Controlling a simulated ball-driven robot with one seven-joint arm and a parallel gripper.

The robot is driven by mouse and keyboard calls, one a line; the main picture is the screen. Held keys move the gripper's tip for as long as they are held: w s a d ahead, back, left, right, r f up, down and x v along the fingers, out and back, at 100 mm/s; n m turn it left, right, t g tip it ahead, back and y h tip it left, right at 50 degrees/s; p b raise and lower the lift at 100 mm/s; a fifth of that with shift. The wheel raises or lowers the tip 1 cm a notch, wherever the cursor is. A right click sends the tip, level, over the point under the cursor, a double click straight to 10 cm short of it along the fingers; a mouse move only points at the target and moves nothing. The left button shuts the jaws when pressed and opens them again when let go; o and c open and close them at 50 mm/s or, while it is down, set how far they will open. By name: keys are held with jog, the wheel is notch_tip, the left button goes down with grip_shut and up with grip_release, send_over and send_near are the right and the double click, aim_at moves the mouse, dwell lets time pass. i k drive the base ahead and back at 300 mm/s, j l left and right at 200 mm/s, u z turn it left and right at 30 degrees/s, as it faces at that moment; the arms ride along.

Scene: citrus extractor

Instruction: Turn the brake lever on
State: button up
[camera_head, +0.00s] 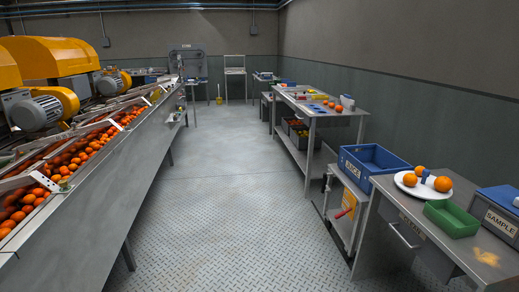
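A small lever with a red grip (343,213) shows at the lower right, low on the side of a grey cart (333,182). I take it to be the brake lever. It looks slanted, but it is too small to tell its exact setting. A yellow plate (349,199) is right beside it. A blue crate (352,166) sits on top of the cart. My gripper is not in view, and nothing touches the lever.
A conveyor (140,135) full of oranges runs along the left. A metal table (377,236) with a white plate (402,185), green tray (436,210) and sample box (497,212) stands close by the cart at right. The metal floor (220,225) between is clear.

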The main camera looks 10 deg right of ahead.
aim_at(342, 213)
jog(key=i, duration=1.85)
jog(key=i+z, duration=0.2)
jog(key=i, duration=0.25)
jog(key=i+j+z, duration=0.2)
jog(key=i, duration=0.25)
jog(key=i+j+z, duration=0.2)
jog(key=i, duration=0.25)
